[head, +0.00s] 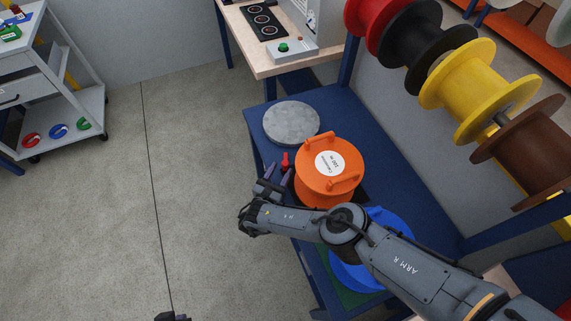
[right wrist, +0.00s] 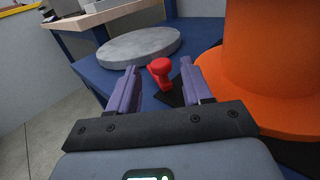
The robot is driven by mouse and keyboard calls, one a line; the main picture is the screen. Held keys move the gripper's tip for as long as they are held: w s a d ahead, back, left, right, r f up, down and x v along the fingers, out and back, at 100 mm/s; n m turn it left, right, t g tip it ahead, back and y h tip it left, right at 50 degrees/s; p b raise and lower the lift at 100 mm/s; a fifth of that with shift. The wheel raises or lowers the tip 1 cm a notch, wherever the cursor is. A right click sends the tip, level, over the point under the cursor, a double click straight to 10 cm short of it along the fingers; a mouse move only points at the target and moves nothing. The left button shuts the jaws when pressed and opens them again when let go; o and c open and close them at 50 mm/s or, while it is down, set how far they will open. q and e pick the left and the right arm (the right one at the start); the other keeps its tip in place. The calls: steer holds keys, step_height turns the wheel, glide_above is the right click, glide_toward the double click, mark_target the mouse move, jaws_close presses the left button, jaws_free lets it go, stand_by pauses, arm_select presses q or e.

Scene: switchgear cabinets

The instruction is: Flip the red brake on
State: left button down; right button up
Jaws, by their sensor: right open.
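The red brake (head: 285,160) is a small red lever with a rounded knob, beside the orange drum (head: 330,172) on the blue bench. In the right wrist view the brake (right wrist: 160,72) stands up from a dark base (right wrist: 171,97), its knob leaning slightly left. My right gripper (head: 277,175) is open and empty. Its two purple fingers (right wrist: 159,66) point toward the brake, which shows between and apparently just beyond the tips; I see no contact. A dark tip at the bottom edge of the head view appears to be my left gripper (head: 172,317); its jaws cannot be made out.
The orange drum (right wrist: 275,70) stands close to the right finger. A grey round disc (head: 291,122) lies behind the brake. A blue round piece (head: 352,278) is partly under my right arm. Cable spools (head: 465,85) hang at right. Open floor lies left.

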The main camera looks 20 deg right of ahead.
mark_target(284, 166)
steer(key=shift+b+x, duration=0.6)
steer(key=shift+x, duration=1.65)
steer(key=shift+c, duration=0.2)
